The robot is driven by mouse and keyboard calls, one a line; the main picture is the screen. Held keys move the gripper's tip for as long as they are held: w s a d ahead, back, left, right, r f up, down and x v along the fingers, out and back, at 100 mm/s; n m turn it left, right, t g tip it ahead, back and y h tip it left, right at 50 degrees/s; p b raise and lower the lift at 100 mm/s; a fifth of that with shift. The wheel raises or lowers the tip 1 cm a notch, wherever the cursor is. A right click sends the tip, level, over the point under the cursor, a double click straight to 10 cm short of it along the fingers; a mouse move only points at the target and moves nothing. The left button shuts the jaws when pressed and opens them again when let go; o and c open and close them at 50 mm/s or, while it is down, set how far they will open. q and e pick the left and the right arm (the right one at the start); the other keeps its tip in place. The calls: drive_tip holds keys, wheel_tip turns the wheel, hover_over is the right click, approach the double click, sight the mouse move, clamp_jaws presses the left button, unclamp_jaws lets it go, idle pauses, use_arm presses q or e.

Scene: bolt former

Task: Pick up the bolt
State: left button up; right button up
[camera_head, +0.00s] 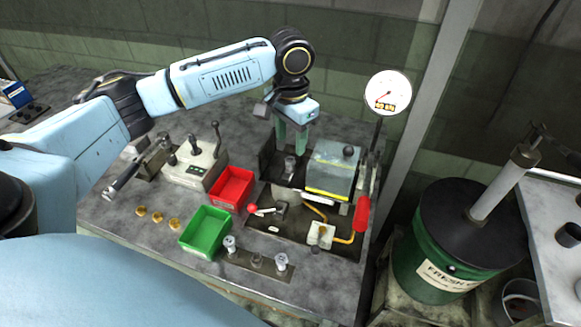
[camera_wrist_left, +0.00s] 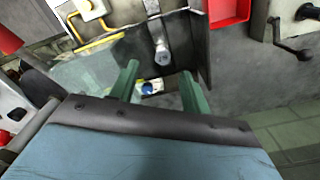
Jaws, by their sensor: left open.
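A small grey metal piece that looks like the bolt (camera_head: 290,163) stands in the dark recess of the machine, left of the clear guard. It also shows in the left wrist view (camera_wrist_left: 162,52), just beyond the fingertips. My left gripper (camera_head: 291,138) points down above this recess, with its green fingers spread and nothing between them. In the left wrist view, the two fingers (camera_wrist_left: 159,72) are apart, and the metal piece lies ahead of the gap, not touching them. My right gripper is not in view.
A clear guard box (camera_head: 333,170) stands close right of my gripper. A red bin (camera_head: 232,187) and green bin (camera_head: 206,230) sit left and in front. Other metal pieces (camera_head: 281,262) stand on the front strip. A red-handled lever (camera_head: 361,213) and gauge (camera_head: 388,92) are to the right.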

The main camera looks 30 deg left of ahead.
sight(290, 159)
use_arm(q)
drive_tip(key=f, duration=0.4)
drive_tip(key=shift+w+a+f, duration=0.15)
drive_tip(key=shift+w+a, duration=0.05)
drive_tip(key=shift+a, duration=0.05)
drive_tip(key=shift+f, duration=0.5)
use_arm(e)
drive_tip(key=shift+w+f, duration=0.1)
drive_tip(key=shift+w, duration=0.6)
use_arm(q)
drive_tip(key=shift+f+p, duration=0.25)
drive_tip(key=shift+p, duration=0.25)
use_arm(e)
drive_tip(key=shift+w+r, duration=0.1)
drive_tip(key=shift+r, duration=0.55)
use_arm(q)
drive_tip(key=shift+c, duration=0.2)
clamp_jaws()
